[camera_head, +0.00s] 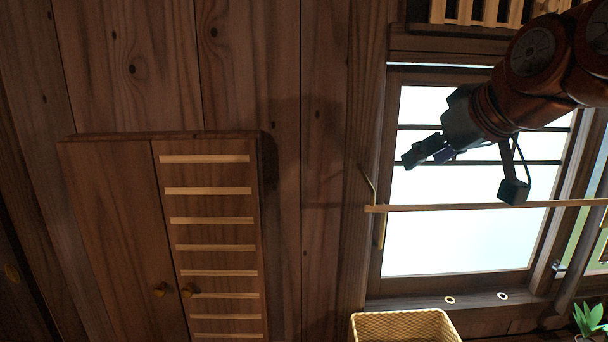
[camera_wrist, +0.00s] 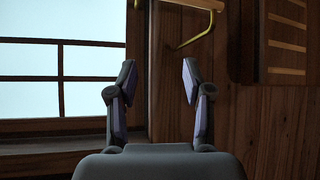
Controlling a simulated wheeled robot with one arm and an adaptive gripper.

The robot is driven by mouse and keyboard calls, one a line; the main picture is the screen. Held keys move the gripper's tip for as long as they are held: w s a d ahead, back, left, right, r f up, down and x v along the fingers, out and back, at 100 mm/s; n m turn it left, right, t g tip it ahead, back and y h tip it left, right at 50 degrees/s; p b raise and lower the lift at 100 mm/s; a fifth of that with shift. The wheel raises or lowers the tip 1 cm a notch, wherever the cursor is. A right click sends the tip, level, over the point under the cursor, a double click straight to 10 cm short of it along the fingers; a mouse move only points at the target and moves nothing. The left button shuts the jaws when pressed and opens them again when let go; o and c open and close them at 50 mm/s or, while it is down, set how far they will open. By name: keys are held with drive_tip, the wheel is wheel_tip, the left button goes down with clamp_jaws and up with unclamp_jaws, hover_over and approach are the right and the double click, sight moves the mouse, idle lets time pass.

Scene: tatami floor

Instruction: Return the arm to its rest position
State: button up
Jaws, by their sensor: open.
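My arm reaches in from the upper right of the head view, with my gripper (camera_head: 428,152) in front of the bright window. The gripper points left and slightly down in that view. In the wrist view my gripper (camera_wrist: 158,82) shows two dark fingers with purple inner pads, spread apart. Nothing is between them. Nothing touches the fingertips that I can see.
A window (camera_head: 470,240) with dark bars is behind my arm. A wall cabinet (camera_head: 110,230) hangs at left. A woven basket (camera_head: 405,326) and a plant (camera_head: 588,318) stand at the bottom.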

drive_tip(key=s+a+f+m+g+h, duration=0.1)
drive_tip(key=s+a+f+g, duration=0.3)
drive_tip(key=f, duration=0.7)
drive_tip(key=s+d+f+g+h, duration=0.1)
drive_tip(key=s+f+g, duration=0.1)
drive_tip(key=s+f, duration=0.65)
drive_tip(key=s+d+f+m+g, duration=0.1)
drive_tip(key=s+f+g, duration=0.1)
drive_tip(key=s+f, duration=0.5)
drive_tip(key=s+d+f+m+g+h, duration=0.1)
drive_tip(key=s+f+m+g, duration=0.1)
drive_tip(key=s+f, duration=0.5)
wheel_tip(320, 180, down, 4)
drive_tip(key=shift+s+d+r+g, duration=0.15)
drive_tip(key=shift+s+g, duration=0.2)
drive_tip(key=shift+g, duration=0.45)
drive_tip(key=shift+c, duration=0.2)
drive_tip(key=shift+c, duration=0.7)
drive_tip(key=shift+d, duration=0.1)
